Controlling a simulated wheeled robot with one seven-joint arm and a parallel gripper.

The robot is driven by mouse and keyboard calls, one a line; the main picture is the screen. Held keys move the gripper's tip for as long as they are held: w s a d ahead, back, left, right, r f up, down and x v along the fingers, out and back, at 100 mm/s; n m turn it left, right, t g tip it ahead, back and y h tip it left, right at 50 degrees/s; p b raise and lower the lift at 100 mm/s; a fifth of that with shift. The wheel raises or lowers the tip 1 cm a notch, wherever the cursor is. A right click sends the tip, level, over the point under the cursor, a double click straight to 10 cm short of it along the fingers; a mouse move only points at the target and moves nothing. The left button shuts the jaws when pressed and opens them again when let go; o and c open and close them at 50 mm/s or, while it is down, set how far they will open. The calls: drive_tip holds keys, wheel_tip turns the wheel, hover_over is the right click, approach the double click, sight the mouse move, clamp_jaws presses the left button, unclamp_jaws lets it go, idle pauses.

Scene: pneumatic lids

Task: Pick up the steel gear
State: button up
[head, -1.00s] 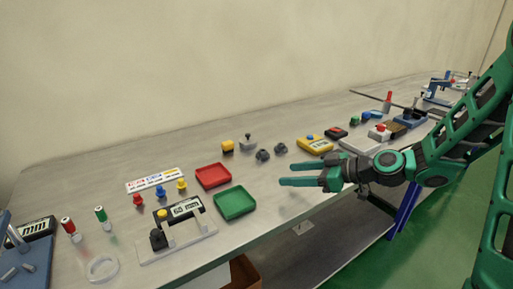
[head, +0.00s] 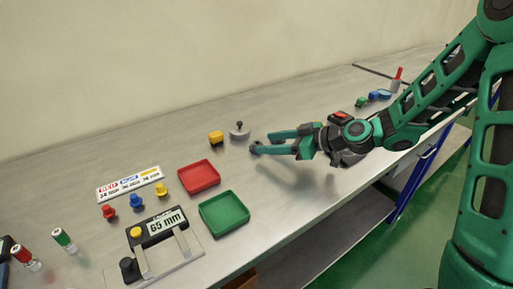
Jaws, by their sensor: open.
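My gripper (head: 265,142) is open, low over the middle of the table, with its two green fingers pointing left. A small dark grey piece (head: 255,148) shows at the tip of the lower finger and is partly hidden by it. It looks like one of two dark grey gear-like parts seen here earlier. The other is hidden behind my gripper. I cannot tell which of them is the steel gear, nor whether the finger touches the visible piece.
A grey knobbed part (head: 239,132) and a yellow block (head: 216,138) stand just left of the fingers. A red tray (head: 199,189) and a green tray (head: 245,221) lie nearer. A gauge labelled 65 mm (head: 167,222) is at lower left. The table front right of the green tray is clear.

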sight(258, 143)
drive_tip(key=shift+x, duration=2.65)
drive_tip(key=shift+s+a+r, duration=0.1)
drive_tip(key=shift+s+r, duration=0.05)
drive_tip(key=shift+s, duration=0.05)
drive_tip(key=c, duration=1.1)
drive_tip(key=shift+r, duration=0.1)
